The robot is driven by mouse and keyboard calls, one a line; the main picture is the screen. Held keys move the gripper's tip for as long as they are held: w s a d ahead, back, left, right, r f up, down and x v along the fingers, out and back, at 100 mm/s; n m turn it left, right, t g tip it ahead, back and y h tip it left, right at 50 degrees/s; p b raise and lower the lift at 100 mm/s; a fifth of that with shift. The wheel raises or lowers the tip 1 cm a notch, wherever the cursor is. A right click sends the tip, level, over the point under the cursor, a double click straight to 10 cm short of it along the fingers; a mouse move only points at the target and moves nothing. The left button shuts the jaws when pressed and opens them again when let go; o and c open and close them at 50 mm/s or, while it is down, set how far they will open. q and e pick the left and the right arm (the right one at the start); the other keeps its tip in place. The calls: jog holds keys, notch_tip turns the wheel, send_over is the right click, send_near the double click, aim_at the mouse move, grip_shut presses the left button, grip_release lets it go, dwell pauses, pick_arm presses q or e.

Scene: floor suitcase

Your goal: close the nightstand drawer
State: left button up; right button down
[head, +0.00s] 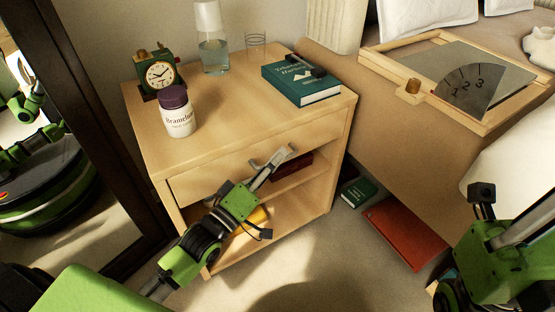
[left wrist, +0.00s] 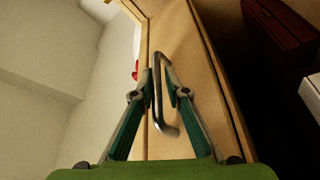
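The light wooden nightstand (head: 220,122) stands in the middle of the head view. Its drawer front (head: 218,175) is the upper front panel, with an open shelf below it. A dark gap shows at the panel's left end, but I cannot tell how far the drawer stands out. My left gripper (head: 276,160) is at the drawer front and partly covers it. In the left wrist view its fingers (left wrist: 159,80) are close together on both sides of the metal drawer handle (left wrist: 164,126). My right gripper (head: 482,225) is at the lower right, away from the nightstand, with its fingers not clear.
On the nightstand top are a clock (head: 160,76), a purple-lidded bottle (head: 177,115), a carafe (head: 213,55), a glass (head: 256,46) and a green book (head: 302,85). A dark red box (head: 292,166) lies on the shelf. A red book (head: 405,232) lies on the floor. The bed (head: 385,125) is at right.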

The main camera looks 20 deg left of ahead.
pick_arm(q)
jog(key=v, duration=1.2)
